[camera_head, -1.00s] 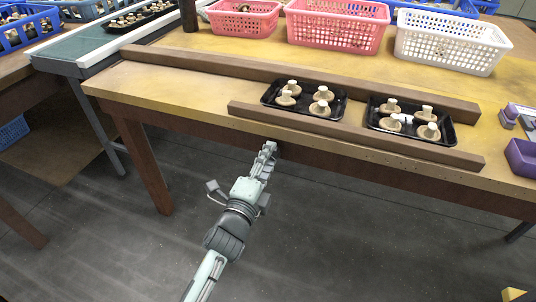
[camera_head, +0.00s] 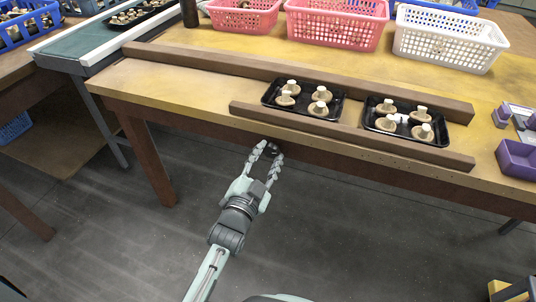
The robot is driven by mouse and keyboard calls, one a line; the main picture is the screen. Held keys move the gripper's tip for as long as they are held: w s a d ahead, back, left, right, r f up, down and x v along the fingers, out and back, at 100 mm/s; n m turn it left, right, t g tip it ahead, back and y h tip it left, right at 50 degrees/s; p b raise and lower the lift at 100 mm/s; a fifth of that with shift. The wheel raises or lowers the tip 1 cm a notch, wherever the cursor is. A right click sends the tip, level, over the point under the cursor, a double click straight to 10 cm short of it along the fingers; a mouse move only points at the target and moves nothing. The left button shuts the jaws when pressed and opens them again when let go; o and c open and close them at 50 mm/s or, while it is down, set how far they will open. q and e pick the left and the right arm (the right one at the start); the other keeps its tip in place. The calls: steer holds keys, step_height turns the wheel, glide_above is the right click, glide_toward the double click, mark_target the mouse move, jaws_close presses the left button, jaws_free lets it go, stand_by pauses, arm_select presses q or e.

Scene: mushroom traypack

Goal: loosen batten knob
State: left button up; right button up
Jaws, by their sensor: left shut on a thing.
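A small dark knob (camera_head: 273,147) sits at the front edge of the table, below the front wooden batten (camera_head: 250,112). My left gripper (camera_head: 269,151) comes up from below, with one finger on each side of the knob, and is shut on it. Part of the knob is hidden between the fingertips. The front batten lies along the near edge, and a longer rear batten (camera_head: 220,66) runs behind it. Two black trays (camera_head: 332,118) (camera_head: 443,142) with mushrooms sit between the battens. My right gripper is not in view.
Pink baskets (camera_head: 243,22) (camera_head: 335,35) and a white basket (camera_head: 448,42) stand at the back of the yellow table (camera_head: 150,85). A purple bin (camera_head: 517,160) is at the right. A conveyor (camera_head: 85,45) stands at the left. The floor in front is clear around my arm.

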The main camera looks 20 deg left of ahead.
arm_select(q)
steer(key=n, duration=0.4)
steer(key=shift+n, duration=0.4)
stand_by(0.4)
steer(key=o, duration=1.2)
steer(key=shift+c, duration=0.2)
steer(key=shift+s, duration=0.15)
steer(key=s, duration=1.1)
steer(key=shift+s+a, duration=0.25)
steer(key=shift+s, duration=0.15)
